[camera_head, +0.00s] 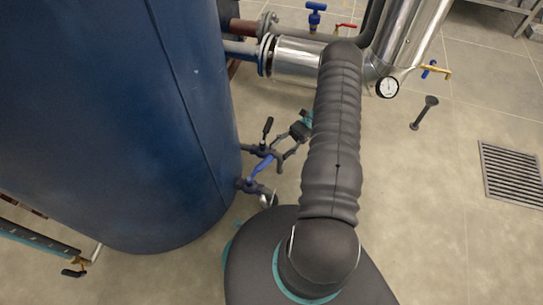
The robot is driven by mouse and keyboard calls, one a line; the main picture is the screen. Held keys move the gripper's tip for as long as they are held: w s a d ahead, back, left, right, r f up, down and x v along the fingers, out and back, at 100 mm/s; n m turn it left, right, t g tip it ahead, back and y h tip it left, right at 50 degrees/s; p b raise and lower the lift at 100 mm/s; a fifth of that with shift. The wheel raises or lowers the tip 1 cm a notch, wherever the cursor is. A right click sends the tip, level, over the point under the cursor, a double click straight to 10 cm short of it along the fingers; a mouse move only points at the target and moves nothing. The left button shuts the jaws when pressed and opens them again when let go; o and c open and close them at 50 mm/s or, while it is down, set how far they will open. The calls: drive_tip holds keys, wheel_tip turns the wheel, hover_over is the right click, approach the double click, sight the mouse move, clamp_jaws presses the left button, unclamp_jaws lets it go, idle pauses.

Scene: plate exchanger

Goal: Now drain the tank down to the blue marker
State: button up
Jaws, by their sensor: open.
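The large blue tank (110,110) fills the left of the view. Low on its right side, a drain pipe carries a valve with a blue lever (262,165); its short outlet (268,197) points downward. Just above it is a second valve with a black lever (267,128) standing upright. My gripper (279,148) is open beside these two valves, on their right. I cannot tell whether its fingers touch either of them. My arm hides the area to the right of the gripper. No blue level marker or liquid level shows in this view.
A metal-clad pipe (297,58) joins the tank's upper right, with a blue-handled valve (315,17), a red lever (346,26) and a round gauge (388,87) nearby. A floor drain grate (511,172) lies at right. Open floor surrounds it.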

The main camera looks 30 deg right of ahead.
drive_tip(key=shift+v, duration=1)
